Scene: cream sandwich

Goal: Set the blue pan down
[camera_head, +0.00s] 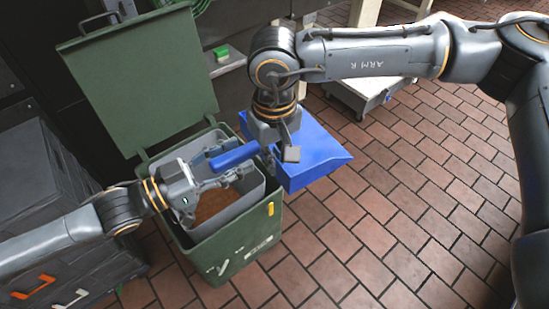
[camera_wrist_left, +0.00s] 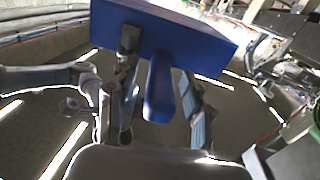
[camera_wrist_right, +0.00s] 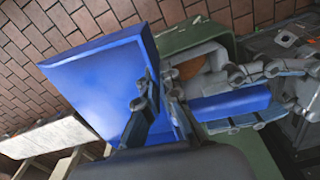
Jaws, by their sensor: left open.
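The blue pan (camera_head: 310,155) is held in the air beside the green bin, with its handle (camera_head: 233,156) pointing left over the bin's opening. My right gripper (camera_head: 275,150) is closed on the pan's wall near the handle's base; in the right wrist view its fingers (camera_wrist_right: 160,112) lie on either side of that wall. My left gripper (camera_head: 232,176) is open at the handle. In the left wrist view the handle (camera_wrist_left: 160,90) hangs between its spread fingers, with visible gaps. Part of the pan is hidden behind my right gripper.
The green bin (camera_head: 235,262) stands open with its lid (camera_head: 140,85) raised. Its grey inner container (camera_head: 243,203) holds brown material. Dark drawers (camera_head: 45,190) stand at left, and a low white-topped cart (camera_head: 365,88) at the back. The brick floor (camera_head: 390,220) at right is clear.

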